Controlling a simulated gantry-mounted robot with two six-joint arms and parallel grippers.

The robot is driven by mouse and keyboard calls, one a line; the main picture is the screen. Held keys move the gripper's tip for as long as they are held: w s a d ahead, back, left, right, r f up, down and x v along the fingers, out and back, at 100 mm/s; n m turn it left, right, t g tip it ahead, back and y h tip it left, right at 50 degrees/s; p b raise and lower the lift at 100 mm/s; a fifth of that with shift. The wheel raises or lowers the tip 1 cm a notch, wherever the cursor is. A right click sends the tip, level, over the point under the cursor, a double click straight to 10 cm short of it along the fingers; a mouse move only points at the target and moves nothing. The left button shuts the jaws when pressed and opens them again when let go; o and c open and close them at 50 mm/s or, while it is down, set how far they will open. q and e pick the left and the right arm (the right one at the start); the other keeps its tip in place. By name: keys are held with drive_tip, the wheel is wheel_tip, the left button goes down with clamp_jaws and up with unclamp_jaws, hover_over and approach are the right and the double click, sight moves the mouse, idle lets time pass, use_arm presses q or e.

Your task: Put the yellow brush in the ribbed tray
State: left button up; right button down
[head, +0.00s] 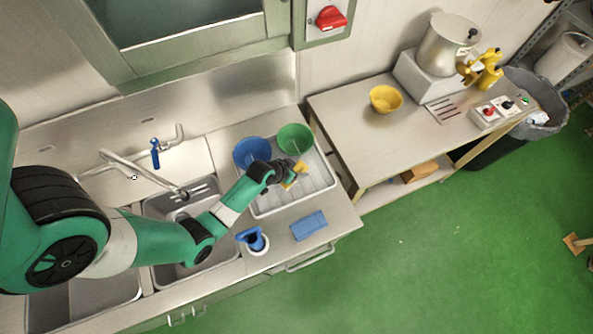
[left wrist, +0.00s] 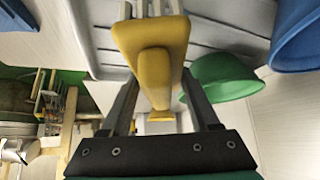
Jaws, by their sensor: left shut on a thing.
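The yellow brush (head: 301,166) is held by my left gripper (head: 288,174) over the ribbed tray (head: 325,181). In the left wrist view the brush (left wrist: 150,45) shows large between the two fingers of the left gripper (left wrist: 160,80), which is shut on it. The pale tray with its grooved floor (left wrist: 220,30) lies behind the brush in that view. I cannot tell whether the brush touches the tray floor. My right gripper is in neither view.
A green bowl (head: 295,139) and a blue bowl (head: 251,152) stand at the tray's back side. A white cup with a blue item (head: 254,240) and a blue cloth or sponge (head: 309,225) are in front. A sink (head: 180,262) lies to the left.

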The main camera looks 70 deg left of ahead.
use_arm(q)
wheel_tip(320, 180, down, 3)
drive_tip(key=shift+f+b, duration=0.2)
drive_tip(key=shift+b, duration=0.15)
drive_tip(key=shift+f, duration=0.1)
drive_tip(key=o, duration=1.5)
drive_tip(key=shift+c, duration=0.2)
